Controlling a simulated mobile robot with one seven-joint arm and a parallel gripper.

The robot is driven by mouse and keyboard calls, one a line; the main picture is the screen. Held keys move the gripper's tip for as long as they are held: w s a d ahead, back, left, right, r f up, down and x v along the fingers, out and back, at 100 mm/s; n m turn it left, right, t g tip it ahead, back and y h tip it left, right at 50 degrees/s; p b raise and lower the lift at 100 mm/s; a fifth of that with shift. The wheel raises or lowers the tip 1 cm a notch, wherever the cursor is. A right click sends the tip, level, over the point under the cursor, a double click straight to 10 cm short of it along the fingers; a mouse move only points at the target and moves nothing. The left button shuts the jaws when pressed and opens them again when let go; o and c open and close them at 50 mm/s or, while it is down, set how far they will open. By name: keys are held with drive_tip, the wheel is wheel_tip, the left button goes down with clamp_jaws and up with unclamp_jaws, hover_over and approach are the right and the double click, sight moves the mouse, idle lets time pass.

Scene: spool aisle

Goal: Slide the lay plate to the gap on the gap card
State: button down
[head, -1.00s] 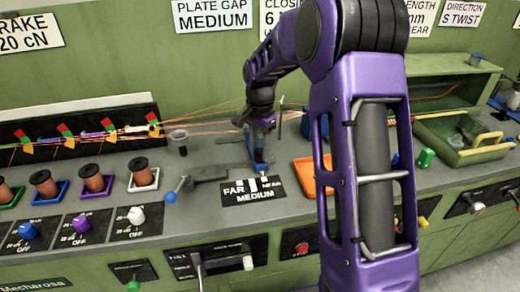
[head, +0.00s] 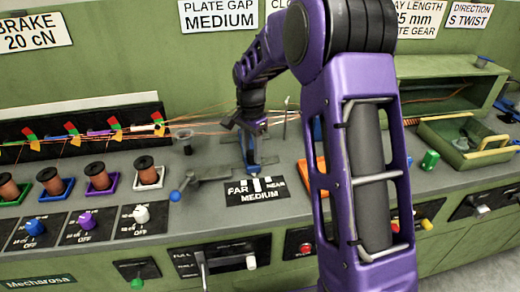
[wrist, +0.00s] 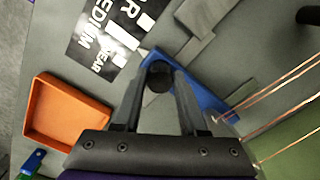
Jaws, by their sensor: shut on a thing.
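The lay plate (wrist: 195,82) is blue with a pale pointed tip. In the head view its blue front part (head: 251,160) shows just behind the gap card (head: 257,192). The card is black with white words: FAR at left, MEDIUM in the middle, NEAR at right, with white bars above. It also shows in the wrist view (wrist: 92,35). There the plate's tip lies close to the end of the card's long middle bar (wrist: 122,37). My gripper (wrist: 158,78) is shut on a dark round knob of the lay plate. Its fingers hide part of the plate.
A wall sign (head: 219,14) reads PLATE GAP MEDIUM. An orange tray (wrist: 65,110) sits right of the card in the head view. Copper wires (head: 205,129) run behind my gripper. A grey lever with a blue ball (head: 175,195) stands left of the card.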

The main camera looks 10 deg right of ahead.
drive_tip(key=shift+r, duration=0.1)
drive_tip(key=shift+c, duration=2.2)
unclamp_jaws()
drive_tip(key=shift+d, duration=0.1)
wheel_tip(320, 180, up, 17)
drive_tip(key=p, duration=0.2)
drive_tip(key=shift+r+p, duration=0.15)
drive_tip(key=shift+p, duration=0.2)
